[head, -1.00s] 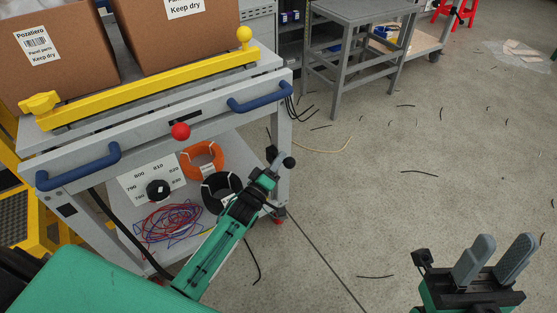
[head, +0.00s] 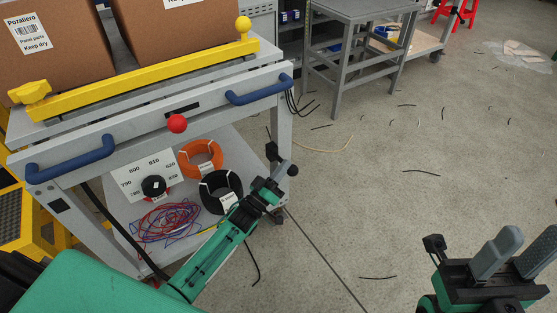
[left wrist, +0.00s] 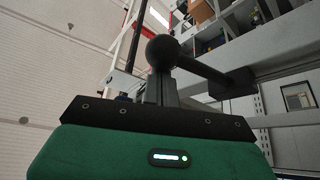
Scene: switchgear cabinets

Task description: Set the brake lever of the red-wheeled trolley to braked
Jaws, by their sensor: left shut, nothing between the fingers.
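The grey trolley (head: 95,160) stands at the left of the head view. A red ball knob (head: 177,123) is on its front rail. A black ball-ended lever (head: 292,170) shows at its right front leg; its ball and rod fill the middle of the left wrist view (left wrist: 163,52). I cannot tell which of these is the brake lever, nor its setting. My left gripper (head: 281,166) is shut and empty, its tips right at the black ball; contact is unclear. My right gripper (head: 518,250) is open and empty, over the floor at lower right.
Cardboard boxes (head: 52,45) and a yellow bar (head: 150,78) are on the trolley top. Blue handles (head: 70,160) jut from its front. Its lower shelf holds cable coils (head: 200,158) and loose wires. A grey table (head: 350,15) stands behind.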

